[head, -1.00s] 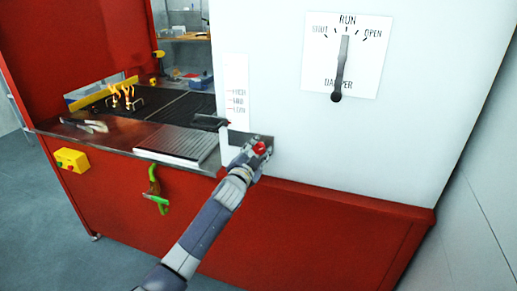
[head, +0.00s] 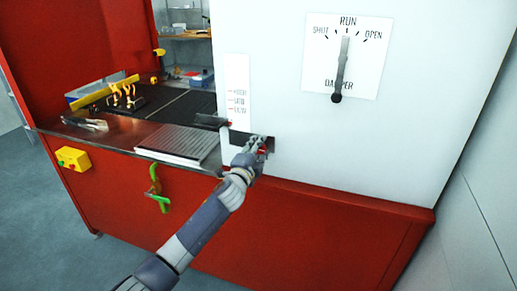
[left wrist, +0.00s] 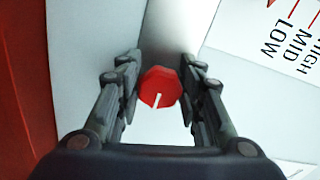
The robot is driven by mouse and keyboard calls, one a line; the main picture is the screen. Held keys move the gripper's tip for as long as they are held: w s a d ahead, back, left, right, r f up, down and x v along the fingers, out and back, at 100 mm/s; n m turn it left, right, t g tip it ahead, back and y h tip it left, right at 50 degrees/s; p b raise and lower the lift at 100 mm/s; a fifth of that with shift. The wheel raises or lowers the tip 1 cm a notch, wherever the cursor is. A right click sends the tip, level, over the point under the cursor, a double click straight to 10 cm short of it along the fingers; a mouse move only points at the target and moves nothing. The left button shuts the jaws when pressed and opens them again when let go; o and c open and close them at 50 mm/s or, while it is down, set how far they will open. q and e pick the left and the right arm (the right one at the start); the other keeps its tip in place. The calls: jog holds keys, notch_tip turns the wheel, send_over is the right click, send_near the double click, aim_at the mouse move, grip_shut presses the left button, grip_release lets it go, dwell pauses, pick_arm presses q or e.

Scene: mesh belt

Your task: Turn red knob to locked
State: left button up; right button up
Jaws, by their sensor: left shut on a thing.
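The red knob (left wrist: 159,88) sits on the wall panel between the fingers of my left gripper (left wrist: 161,82) in the left wrist view. A white mark on its face points down and slightly left in that view. Any lettering around the knob is hidden or too small to read. My right gripper is not in view.

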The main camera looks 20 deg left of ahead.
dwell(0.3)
pick_arm(q)
jog(key=o, duration=1.1)
jog(key=s, duration=1.2)
jog(key=shift+a, duration=0.15)
jog(key=shift+f, duration=0.1)
